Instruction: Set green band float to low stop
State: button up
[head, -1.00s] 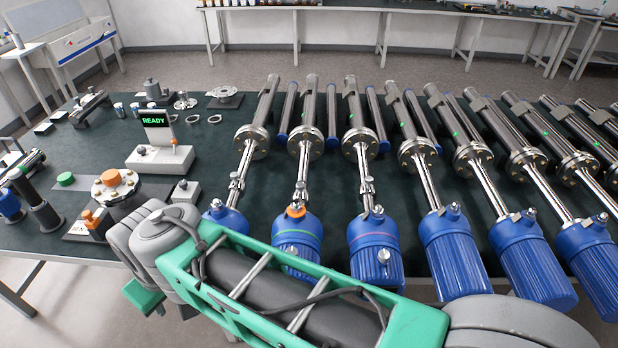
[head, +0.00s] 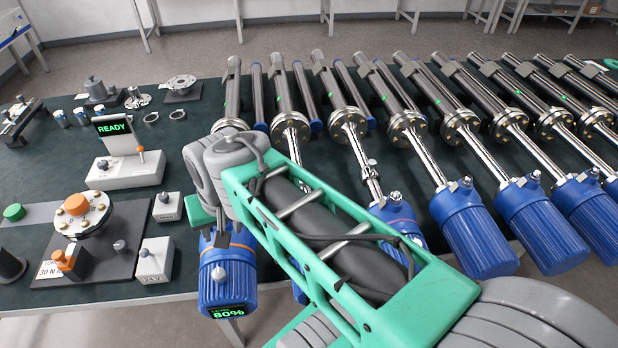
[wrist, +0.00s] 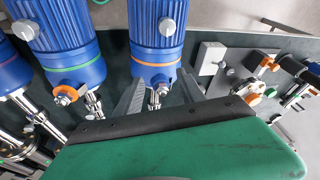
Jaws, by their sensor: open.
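In the wrist view, the green-banded blue transmitter head (wrist: 68,45) is left of centre, with an orange-ringed knob (wrist: 63,97) by its neck. Its rod runs down to the lower left, partly behind my gripper body; I cannot make out which part is the float. In the head view my arm hides most of this unit. My gripper (wrist: 160,77) is open, its fingers either side of the neck of the neighbouring orange-banded head (wrist: 154,45). I cannot tell whether they touch. That neighbour, with an 80% display, also shows in the head view (head: 228,272).
A red-banded head (head: 402,225) and several more blue units (head: 472,225) lie to the right. On the left are a READY box (head: 125,172), a flange fixture (head: 77,207) and small switch boxes (head: 154,260). Bare dark table shows between the READY box and the back parts.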

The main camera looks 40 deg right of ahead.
jog(key=w+d+f+m+b, duration=0.1)
jog(key=w+d+m+b, duration=0.15)
jog(key=d+m, duration=0.5)
jog(key=w+d+f+m+b, duration=0.1)
jog(key=w+d+f+m, duration=0.1)
jog(key=w+d+m, duration=0.35)
jog(key=s+d+f+m+t+b, duration=0.1)
jog(key=s+d+f+m+b, duration=0.15)
jog(key=d+m, duration=1.45)
jog(key=shift+y, duration=0.3)
jog(key=x, duration=0.8)
jog(key=shift+s+a+f, duration=0.1)
jog(key=shift+s+f, duration=0.1)
grip_shut()
